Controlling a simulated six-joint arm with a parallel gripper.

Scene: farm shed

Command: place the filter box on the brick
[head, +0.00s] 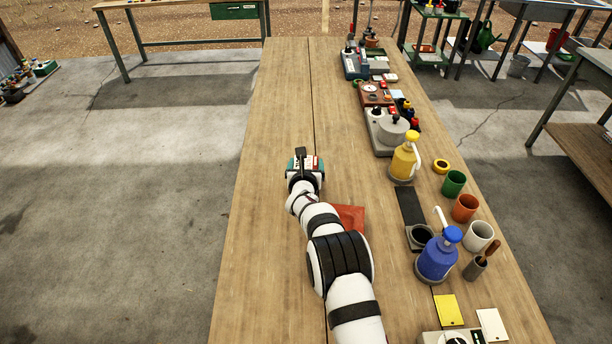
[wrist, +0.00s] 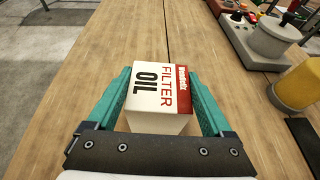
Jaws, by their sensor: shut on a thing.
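The filter box, white with a red end and the words OIL FILTER, shows in the wrist view (wrist: 160,98) between the teal fingers of my gripper (wrist: 158,76). My gripper is shut on it. In the head view my gripper (head: 305,164) is over the left-middle of the bench, with only a little of the white and red box visible. A reddish block (head: 350,216), which looks like the brick, lies on the bench nearer the camera and right of my gripper. My arm hides its left part. The gap between box and bench is hard to tell.
The long wooden bench (head: 262,240) is clear on its left side. Along its right stand a yellow pump bottle (head: 404,163), a blue pump bottle (head: 437,260), green (head: 453,183), orange (head: 465,208) and white (head: 479,235) cups, and a grey machine (head: 387,135).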

